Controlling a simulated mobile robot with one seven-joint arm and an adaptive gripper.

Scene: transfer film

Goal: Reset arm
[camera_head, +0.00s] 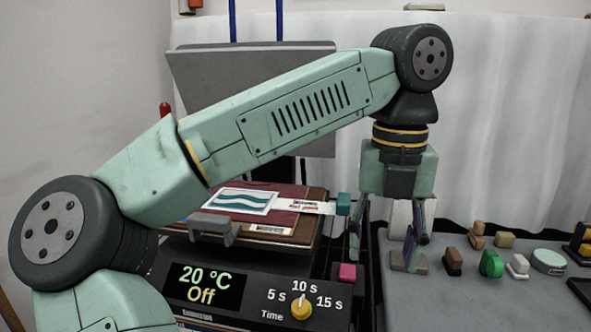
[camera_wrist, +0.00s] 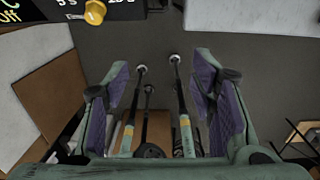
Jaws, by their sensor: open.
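My gripper (camera_head: 386,250) points down at the right side of the heat press, near the left edge of the grey table. Its purple-padded fingers stand apart in the wrist view (camera_wrist: 163,95), with nothing held between them. The press's grey upper plate (camera_head: 200,75) is raised. A white sheet with teal waves (camera_head: 241,202) lies on a dark red piece (camera_head: 287,207) on the press bed. My arm crosses in front of the press and hides part of it.
The press display (camera_head: 204,284) reads 20 °C, Off. Its yellow time knob (camera_head: 301,308) and a pink button (camera_head: 347,272) are in front. Several small stamps or blocks, including a green one (camera_head: 491,263), stand on the grey table (camera_head: 450,300) right of my gripper.

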